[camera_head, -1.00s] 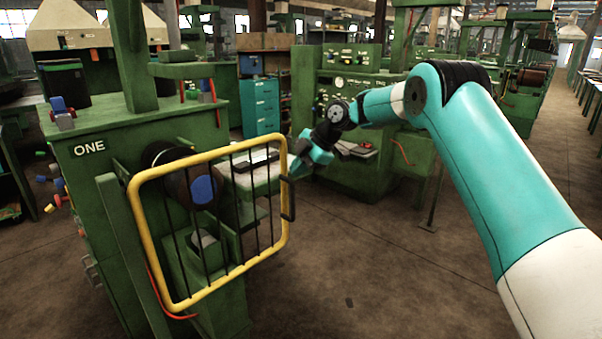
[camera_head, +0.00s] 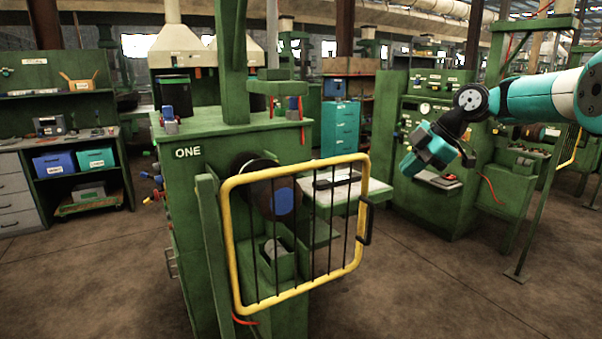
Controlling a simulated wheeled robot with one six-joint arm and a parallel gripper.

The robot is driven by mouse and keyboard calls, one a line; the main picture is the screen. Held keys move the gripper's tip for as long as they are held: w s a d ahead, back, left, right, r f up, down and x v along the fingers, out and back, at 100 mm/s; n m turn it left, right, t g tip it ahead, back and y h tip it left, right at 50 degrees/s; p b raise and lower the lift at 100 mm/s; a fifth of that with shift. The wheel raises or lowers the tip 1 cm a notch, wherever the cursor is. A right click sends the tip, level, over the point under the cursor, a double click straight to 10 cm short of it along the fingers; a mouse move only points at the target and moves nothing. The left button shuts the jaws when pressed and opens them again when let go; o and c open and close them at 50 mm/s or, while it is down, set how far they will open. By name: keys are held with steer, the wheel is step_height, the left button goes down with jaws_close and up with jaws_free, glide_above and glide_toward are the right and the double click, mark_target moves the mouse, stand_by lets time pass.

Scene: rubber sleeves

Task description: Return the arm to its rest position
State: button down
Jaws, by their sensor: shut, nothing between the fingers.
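My gripper (camera_head: 408,166) is at the end of my teal and black arm, at the right of the view. It is empty and in the air, apart from the machines. It appears in front of the green machine at the back right, and its fingertips are small in the picture. The upper part of my arm runs out of the frame at the right edge.
The green machine marked ONE (camera_head: 185,185) stands left of centre. Its yellow barred guard (camera_head: 232,245) juts forward, with a black handle at its right side. A light tray (camera_head: 345,192) extends behind the guard. The floor (camera_head: 440,285) at the front right is clear.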

steer(key=s+a+r+m+g, duration=0.1)
steer(key=s+a+m, duration=0.2)
steer(key=s+a, duration=0.55)
steer(key=s+a+r+m+g, duration=0.1)
steer(key=s+a+m, duration=0.35)
steer(key=s, duration=0.65)
steer(key=s+f+m+h, duration=0.1)
steer(key=s+f+m, duration=0.1)
steer(key=s, duration=0.7)
steer(key=s+a+f+m+g+h, duration=0.1)
steer(key=s+f+m, duration=0.2)
steer(key=s, duration=0.7)
steer(key=shift+s+f, duration=0.25)
steer(key=shift+f, duration=0.55)
